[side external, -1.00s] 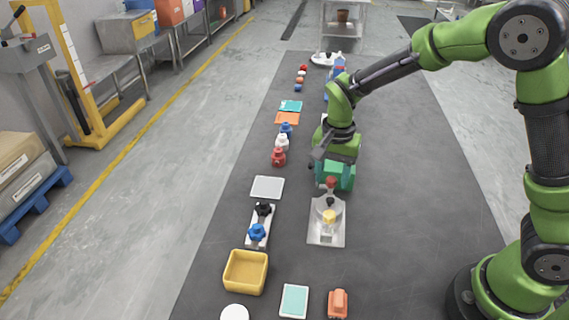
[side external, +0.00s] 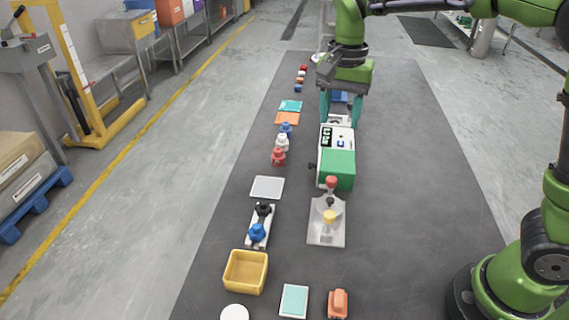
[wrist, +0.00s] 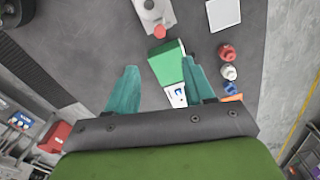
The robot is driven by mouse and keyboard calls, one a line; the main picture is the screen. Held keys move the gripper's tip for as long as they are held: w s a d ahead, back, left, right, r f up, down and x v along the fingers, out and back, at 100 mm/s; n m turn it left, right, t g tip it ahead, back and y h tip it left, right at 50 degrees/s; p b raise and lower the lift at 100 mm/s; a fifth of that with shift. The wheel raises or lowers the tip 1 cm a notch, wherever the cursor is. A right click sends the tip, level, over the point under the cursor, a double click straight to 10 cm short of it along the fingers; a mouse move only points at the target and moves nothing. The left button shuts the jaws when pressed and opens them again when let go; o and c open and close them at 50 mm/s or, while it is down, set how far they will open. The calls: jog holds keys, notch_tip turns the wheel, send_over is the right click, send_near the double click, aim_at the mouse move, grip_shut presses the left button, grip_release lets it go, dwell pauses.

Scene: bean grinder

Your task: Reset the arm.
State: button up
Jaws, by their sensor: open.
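My gripper (side external: 341,118) is open and empty, with its teal fingers pointing down. In the side view it hangs above and behind the far end of the white and green grinder (side external: 338,168). In the wrist view the two fingers of my gripper (wrist: 158,68) are spread apart, and the green part of the grinder (wrist: 166,64) shows between and beyond them. The right finger covers part of the grinder's white panel there. The exact height of the fingers is hard to tell.
In front of the grinder stands a metal plate with a red-topped press (side external: 327,220). To the left are red, white and blue pieces (side external: 281,145), a light grey pad (side external: 267,187), and a yellow bin (side external: 246,272).

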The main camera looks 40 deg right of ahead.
jog(key=shift+r, duration=0.5)
jog(key=s+d+n+t+y, duration=0.2)
jog(key=s+n+t, duration=0.5)
jog(key=s, duration=0.9)
jog(key=shift+d, duration=0.4)
jog(key=shift+s, duration=0.1)
